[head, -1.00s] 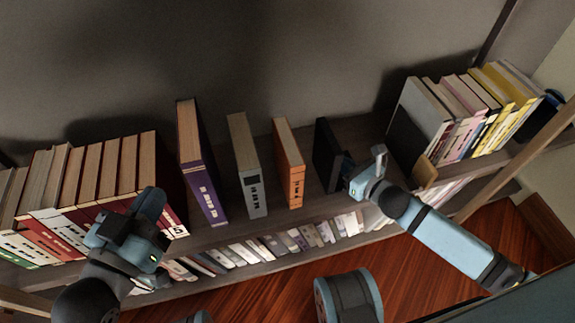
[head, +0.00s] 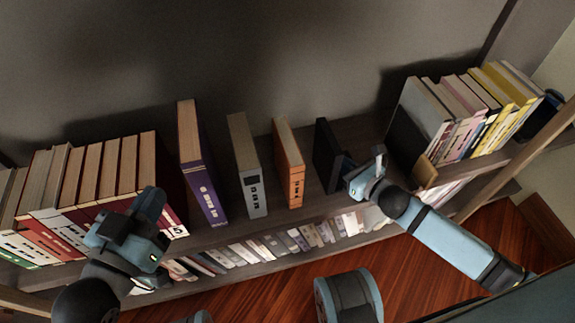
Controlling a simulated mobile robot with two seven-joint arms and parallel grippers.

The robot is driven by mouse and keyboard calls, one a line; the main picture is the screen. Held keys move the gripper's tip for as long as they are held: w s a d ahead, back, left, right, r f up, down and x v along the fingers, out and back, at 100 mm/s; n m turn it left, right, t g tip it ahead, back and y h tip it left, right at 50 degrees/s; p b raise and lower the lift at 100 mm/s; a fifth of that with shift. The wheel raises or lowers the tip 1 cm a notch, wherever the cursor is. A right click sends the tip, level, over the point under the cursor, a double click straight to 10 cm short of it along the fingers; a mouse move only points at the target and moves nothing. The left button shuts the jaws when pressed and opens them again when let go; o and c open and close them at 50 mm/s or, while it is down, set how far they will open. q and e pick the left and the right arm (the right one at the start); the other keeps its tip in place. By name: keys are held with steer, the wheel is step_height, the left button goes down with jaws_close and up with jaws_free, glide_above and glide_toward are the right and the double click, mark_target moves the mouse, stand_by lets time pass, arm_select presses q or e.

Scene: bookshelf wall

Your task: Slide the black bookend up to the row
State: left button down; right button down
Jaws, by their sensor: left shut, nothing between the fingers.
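The black bookend (head: 326,156) stands upright on the shelf, to the right of the orange book (head: 289,163) with a gap between them. My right gripper (head: 352,172) is at the bookend's right side, low down; its fingers are mostly hidden, so I cannot tell whether they touch it or are open. A grey book (head: 247,165) and a purple book (head: 202,165) stand apart farther left, with gaps between them. The row of red and white books (head: 105,175) fills the left end. My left gripper (head: 152,205) is shut and empty in front of that row's right end.
Another row of books (head: 470,110) stands at the right end of the shelf (head: 362,133), with a dark panel (head: 404,143) at its left side. A lower shelf holds more books (head: 290,240). Bare shelf lies between the bookend and the right row.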

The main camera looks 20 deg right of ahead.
mark_target(326, 178)
steer(key=shift+a, duration=0.1)
steer(key=shift+a+p, duration=0.6)
steer(key=shift+a, duration=2.85)
